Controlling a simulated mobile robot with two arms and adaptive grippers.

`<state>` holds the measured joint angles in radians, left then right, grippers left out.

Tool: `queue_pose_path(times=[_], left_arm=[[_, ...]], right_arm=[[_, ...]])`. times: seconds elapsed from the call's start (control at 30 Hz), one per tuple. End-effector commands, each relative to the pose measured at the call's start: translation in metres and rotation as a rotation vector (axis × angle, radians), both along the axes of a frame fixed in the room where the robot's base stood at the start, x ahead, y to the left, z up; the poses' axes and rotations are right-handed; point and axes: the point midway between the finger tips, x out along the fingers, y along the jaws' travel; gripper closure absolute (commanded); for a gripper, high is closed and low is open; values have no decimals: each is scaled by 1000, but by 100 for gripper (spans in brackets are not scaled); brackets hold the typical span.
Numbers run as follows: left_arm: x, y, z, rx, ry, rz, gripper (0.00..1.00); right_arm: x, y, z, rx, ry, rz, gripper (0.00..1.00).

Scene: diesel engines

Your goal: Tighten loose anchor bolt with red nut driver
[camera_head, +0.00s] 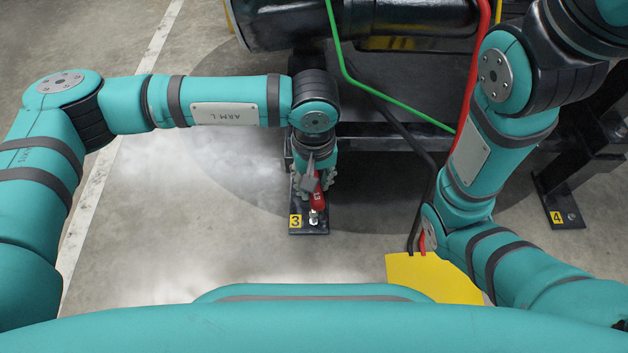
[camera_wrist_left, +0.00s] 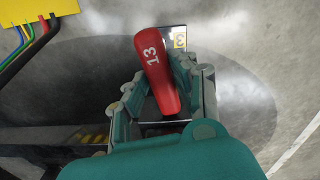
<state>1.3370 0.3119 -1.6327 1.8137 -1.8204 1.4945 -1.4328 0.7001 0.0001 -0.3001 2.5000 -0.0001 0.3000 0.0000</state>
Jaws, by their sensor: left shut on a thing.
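The red nut driver (camera_head: 318,198) is in my left gripper (camera_head: 316,188), above the black foot plate (camera_head: 297,230) marked 3. In the left wrist view, the fingers of my left gripper (camera_wrist_left: 160,100) are closed around the red handle (camera_wrist_left: 154,72), which bears the number 13. The anchor bolt (camera_head: 313,217) shows bright just below the driver. The driver's lower end is over or on the bolt; I cannot tell whether it is seated. The driver is slightly tilted in the head view. My right arm comes in from the right, but its gripper is not visible.
A second foot plate marked 4 (camera_head: 563,210) stands at the right. A yellow panel (camera_head: 408,272) lies at the front right. The floor left of plate 3 is clear.

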Motion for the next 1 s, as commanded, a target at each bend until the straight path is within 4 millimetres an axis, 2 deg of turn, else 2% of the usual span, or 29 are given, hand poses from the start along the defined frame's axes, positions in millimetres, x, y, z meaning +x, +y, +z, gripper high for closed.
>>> queue_pose_path(times=[0.03,0.5,1.0], left_arm=[[0,0,10,-1,-1,0,100],[0,0,53,0,0,0,100],[0,0,53,0,0,1,100]], right_arm=[[0,0,7,0,0,0,60],[0,0,32,0,0,0,60],[0,0,31,0,0,0,60]])
